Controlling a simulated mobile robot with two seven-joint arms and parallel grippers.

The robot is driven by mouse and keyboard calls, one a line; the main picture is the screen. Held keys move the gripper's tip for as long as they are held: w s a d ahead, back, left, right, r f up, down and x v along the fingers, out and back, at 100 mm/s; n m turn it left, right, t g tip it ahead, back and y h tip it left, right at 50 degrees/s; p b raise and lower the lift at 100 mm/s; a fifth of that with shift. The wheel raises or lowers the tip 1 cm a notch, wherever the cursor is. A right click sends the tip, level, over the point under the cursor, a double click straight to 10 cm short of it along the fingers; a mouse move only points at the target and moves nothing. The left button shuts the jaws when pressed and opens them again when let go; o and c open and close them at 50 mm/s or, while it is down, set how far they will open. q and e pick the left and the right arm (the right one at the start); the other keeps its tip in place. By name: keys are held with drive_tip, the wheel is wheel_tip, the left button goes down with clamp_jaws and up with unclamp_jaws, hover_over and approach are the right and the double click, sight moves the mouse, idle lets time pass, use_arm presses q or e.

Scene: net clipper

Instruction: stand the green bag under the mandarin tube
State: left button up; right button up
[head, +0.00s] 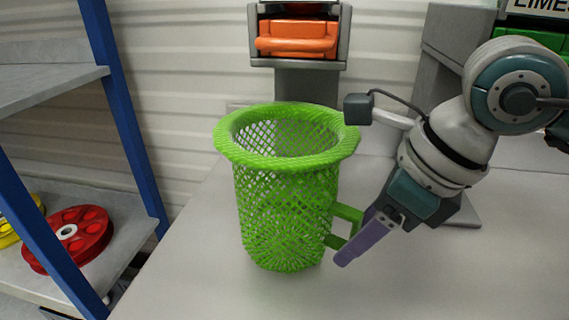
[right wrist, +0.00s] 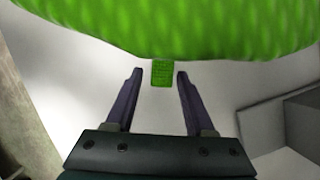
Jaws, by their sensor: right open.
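The green bag (head: 288,215) is an open mesh basket with a thick rim and a small handle on its right side. It stands upright on the grey table in the head view. My right gripper (head: 345,257) is at the bag's right side, beside the handle. In the right wrist view the gripper (right wrist: 155,75) is open, with the green handle (right wrist: 162,73) between its fingertips and the bag's rim (right wrist: 170,25) above. The mandarin tube (head: 297,40), a grey housing with an orange front, is behind the bag at the top. My left gripper is not in view.
A blue-framed shelf (head: 125,110) stands at the left with a red reel (head: 75,238) and a yellow reel (head: 12,222). A second grey dispenser (head: 430,75) with a partly visible "LIMES" sign (head: 541,7) is at the right. The table front (head: 210,290) is clear.

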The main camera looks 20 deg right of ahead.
drive_tip(key=v, duration=1.1)
drive_tip(key=shift+r+p, duration=0.3)
drive_tip(key=shift+r, duration=0.05)
